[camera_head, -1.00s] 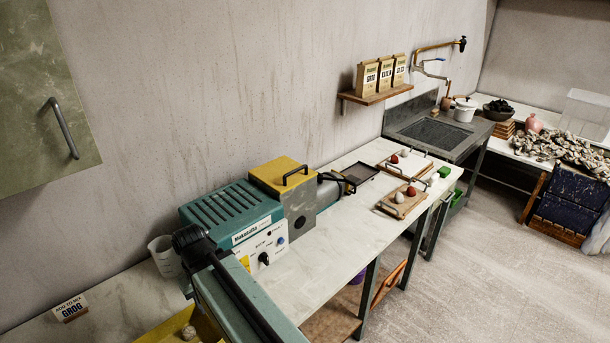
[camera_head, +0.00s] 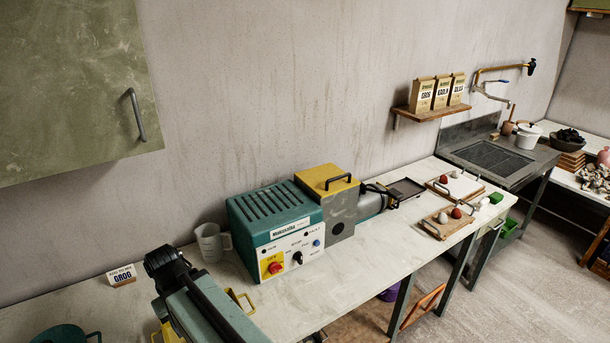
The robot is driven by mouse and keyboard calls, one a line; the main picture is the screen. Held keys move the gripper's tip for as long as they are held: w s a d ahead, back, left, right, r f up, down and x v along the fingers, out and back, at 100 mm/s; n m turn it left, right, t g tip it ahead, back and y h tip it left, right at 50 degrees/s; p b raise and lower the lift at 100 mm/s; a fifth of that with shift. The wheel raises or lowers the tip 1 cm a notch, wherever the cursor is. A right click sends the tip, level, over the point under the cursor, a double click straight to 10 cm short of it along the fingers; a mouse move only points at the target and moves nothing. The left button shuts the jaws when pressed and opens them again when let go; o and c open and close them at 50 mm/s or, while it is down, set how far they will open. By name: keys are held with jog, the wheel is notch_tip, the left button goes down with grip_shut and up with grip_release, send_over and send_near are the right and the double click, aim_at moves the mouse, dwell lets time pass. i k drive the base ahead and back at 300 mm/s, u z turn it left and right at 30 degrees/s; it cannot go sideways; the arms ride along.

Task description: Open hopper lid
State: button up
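The teal machine (camera_head: 275,229) stands on the long pale worktop against the wall. Its grey hopper block is topped by a yellow lid (camera_head: 322,176) with a dark bar handle (camera_head: 339,181). The lid lies flat and closed on the block. My arm reaches in from the bottom edge, left of the machine, ending in view at a black joint. My gripper's fingers cannot be seen, and nothing of mine touches the lid.
A pale jug (camera_head: 210,243) stands left of the machine, near a GROG card (camera_head: 122,275). A yellow-handled tray (camera_head: 240,299) is partly behind my arm. A green cabinet (camera_head: 70,90) hangs upper left. Small boards with balls (camera_head: 447,222) lie right; bare worktop (camera_head: 330,275) lies before the machine.

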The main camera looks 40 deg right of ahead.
aim_at(327, 174)
jog(key=u, duration=2.85)
jog(key=k, duration=2.8)
jog(key=z, duration=0.5)
jog(key=i, duration=1)
jog(key=z, duration=0.05)
